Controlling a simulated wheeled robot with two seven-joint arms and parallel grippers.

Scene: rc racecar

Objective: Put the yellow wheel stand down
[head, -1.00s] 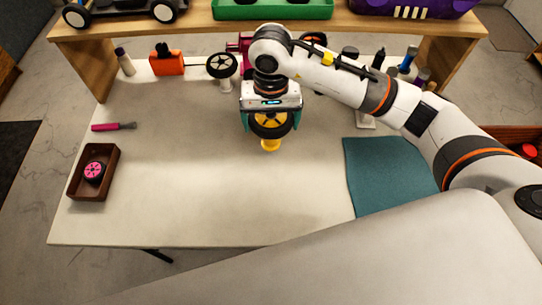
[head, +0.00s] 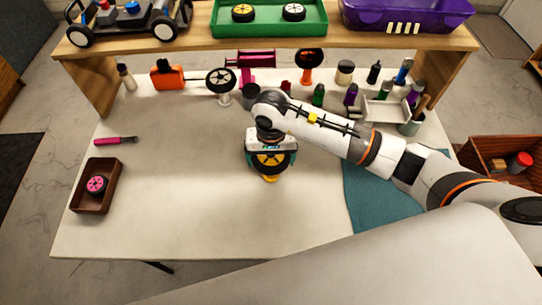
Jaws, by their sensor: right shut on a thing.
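The yellow wheel stand (head: 270,179) shows only as a small yellow foot below a black-tyred wheel with yellow spokes (head: 271,162). My right gripper (head: 271,158) points down over the middle of the white table (head: 180,200). Its teal fingers sit on either side of the wheel, shut on the stand with its wheel. The stand looks upright, at or close to the tabletop; I cannot tell if it touches. The gripper hides the top of the wheel. My left gripper is not in view.
A brown tray (head: 76,205) with a pink-hubbed wheel stands at left, near a pink-handled tool (head: 115,140). A white-spoked wheel on a stand (head: 221,82) and several bottles line the back. A teal mat (head: 375,210) lies at right. The table's middle left and front are clear.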

